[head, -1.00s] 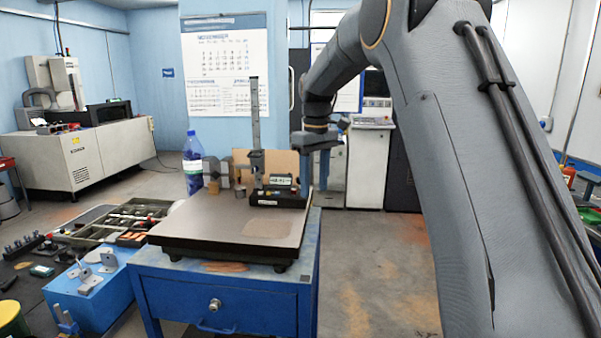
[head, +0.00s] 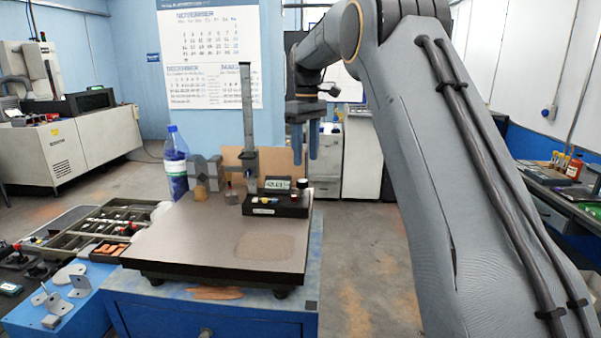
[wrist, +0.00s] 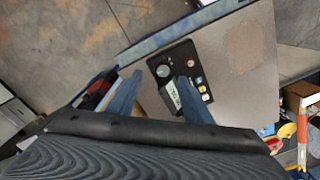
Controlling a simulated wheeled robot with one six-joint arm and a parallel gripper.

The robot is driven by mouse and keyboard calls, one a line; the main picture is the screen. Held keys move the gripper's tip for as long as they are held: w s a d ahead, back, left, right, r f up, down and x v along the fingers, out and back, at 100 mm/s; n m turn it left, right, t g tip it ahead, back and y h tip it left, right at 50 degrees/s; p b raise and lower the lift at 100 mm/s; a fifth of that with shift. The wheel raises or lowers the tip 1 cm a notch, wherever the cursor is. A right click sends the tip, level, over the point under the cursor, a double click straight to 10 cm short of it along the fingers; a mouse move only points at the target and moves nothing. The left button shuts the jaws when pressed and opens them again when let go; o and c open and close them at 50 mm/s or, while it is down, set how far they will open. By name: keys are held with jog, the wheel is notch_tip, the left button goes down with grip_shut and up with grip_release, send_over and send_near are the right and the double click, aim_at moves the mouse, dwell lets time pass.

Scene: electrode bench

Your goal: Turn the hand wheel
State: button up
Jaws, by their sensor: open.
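A height gauge stands on the dark surface plate (head: 200,235). It has a black base (head: 275,205) with a small display, coloured buttons and a tall grey column (head: 247,110). A small dark round knob (head: 302,184) at the right end of the base looks like the hand wheel. In the wrist view the knob (wrist: 162,71) shows beside the display, between my blue fingers. My gripper (head: 305,160) is open and empty, pointing down above the base's right end. It also shows in the wrist view (wrist: 161,77). I see no contact with the knob.
A blue bottle (head: 175,165) and grey blocks (head: 206,172) stand left of the gauge. The plate rests on a blue cabinet (head: 250,312). A parts tray (head: 100,228) lies at left. The plate's front is clear.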

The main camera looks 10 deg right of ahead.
aim_at(303, 181)
jog(key=shift+s+a+f+p, duration=0.15)
jog(key=shift+f+p, duration=0.3)
jog(key=shift+f, duration=0.75)
jog(key=shift+w+a+f+p, duration=0.15)
jog(key=shift+f+p, duration=0.25)
jog(key=shift+f, duration=0.75)
jog(key=shift+s+a+f+p, duration=0.15)
jog(key=shift+f+p, duration=0.3)
jog(key=shift+f, duration=0.75)
jog(key=c, duration=1.1)
jog(key=shift+o, duration=0.2)
